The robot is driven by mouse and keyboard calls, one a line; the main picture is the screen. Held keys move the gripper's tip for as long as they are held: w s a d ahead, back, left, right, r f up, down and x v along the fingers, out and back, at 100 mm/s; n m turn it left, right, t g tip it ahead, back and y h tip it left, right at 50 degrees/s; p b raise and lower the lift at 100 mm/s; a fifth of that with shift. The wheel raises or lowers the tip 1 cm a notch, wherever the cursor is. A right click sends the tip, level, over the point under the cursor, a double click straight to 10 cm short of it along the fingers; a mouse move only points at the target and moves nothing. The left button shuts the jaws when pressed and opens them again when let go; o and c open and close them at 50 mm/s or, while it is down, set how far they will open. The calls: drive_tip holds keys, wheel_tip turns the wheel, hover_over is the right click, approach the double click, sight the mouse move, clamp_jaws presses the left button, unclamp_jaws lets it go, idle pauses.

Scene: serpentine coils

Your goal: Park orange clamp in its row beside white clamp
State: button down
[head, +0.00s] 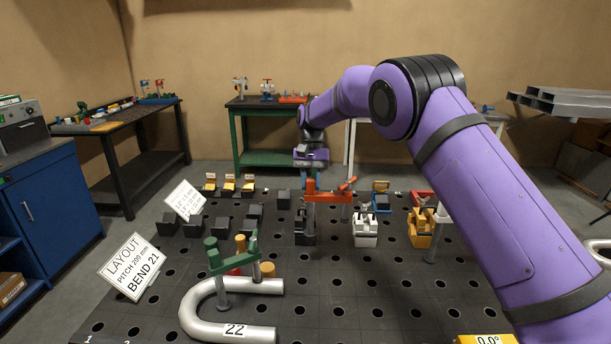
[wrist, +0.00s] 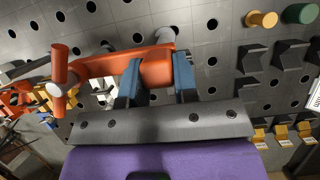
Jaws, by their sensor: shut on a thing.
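The orange clamp (head: 330,197) has a long orange bar, an orange handle and a grey post, and stands upright above the perforated table in the head view. My gripper (head: 310,172) is behind it, partly hidden. In the wrist view my gripper (wrist: 158,78) has its blue fingers shut on the thick end of the orange clamp (wrist: 100,65). Whether the post's lower end touches the table is unclear. Small pale clamps stand on the green bench at the back; one, whitish (head: 267,89), may be the white clamp, but it is too small to be sure.
A green clamp (head: 228,255) stands by a bent steel tube (head: 200,305) at the front. Black blocks (head: 252,217), a white block (head: 365,230) and a yellow block (head: 420,228) stand on the perforated table (head: 340,290). The green bench (head: 252,157) has an orange item on its top.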

drive_tip(key=shift+w+a+f, duration=0.1)
drive_tip(key=shift+a+f, duration=0.2)
drive_tip(key=shift+f, duration=0.45)
drive_tip(key=shift+w+a+f, duration=0.1)
drive_tip(key=shift+a+f, duration=0.2)
drive_tip(key=shift+f, duration=0.5)
drive_tip(key=shift+a+f, duration=0.3)
drive_tip(key=shift+f, duration=1.1)
drive_tip(key=shift+s+f, duration=0.1)
drive_tip(key=shift+f, duration=1.65)
drive_tip(key=c, duration=0.8)
unclamp_jaws()
